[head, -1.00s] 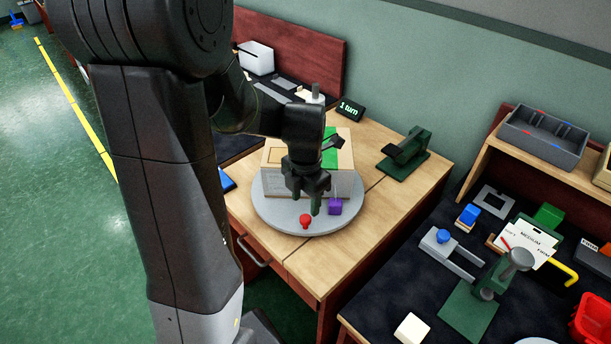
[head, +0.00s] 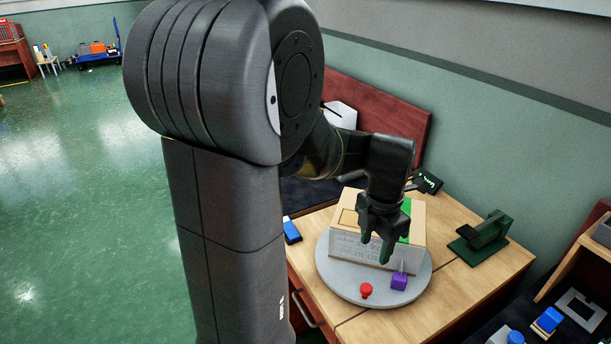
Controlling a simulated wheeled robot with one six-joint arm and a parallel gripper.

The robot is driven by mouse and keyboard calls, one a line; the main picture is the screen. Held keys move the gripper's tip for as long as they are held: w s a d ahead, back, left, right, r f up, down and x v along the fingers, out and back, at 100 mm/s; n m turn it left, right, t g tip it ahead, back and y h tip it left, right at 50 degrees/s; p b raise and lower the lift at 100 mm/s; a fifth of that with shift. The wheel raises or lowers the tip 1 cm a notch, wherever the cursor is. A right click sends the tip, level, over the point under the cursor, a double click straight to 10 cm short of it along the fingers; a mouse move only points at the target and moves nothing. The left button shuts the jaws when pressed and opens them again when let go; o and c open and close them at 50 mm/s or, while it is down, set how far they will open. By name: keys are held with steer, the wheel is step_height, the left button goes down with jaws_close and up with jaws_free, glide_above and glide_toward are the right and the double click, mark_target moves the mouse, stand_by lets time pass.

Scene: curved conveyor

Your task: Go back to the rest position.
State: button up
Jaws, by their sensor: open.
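My gripper (head: 377,248) hangs from my arm above the front part of the grey turntable (head: 350,287), pointing down. It is open and I see nothing between its fingers. It overlaps the front of a box (head: 345,246) with a light wooden top and a green strip; I cannot tell whether it touches the box. A red knob-like piece (head: 366,290) and a purple block (head: 399,281) stand on the turntable in front of the box, just below the gripper.
The turntable is on a wooden table (head: 455,285). A dark green device (head: 482,235) stands at its right, a small sign (head: 428,182) behind. A blue item (head: 291,231) lies to the left. The green floor (head: 80,220) at left is clear.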

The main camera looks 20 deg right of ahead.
mark_target(367, 287)
step_height(367, 287, down, 14)
steer(key=shift+r+b, duration=0.1)
steer(key=shift+b, duration=0.45)
stand_by(0.3)
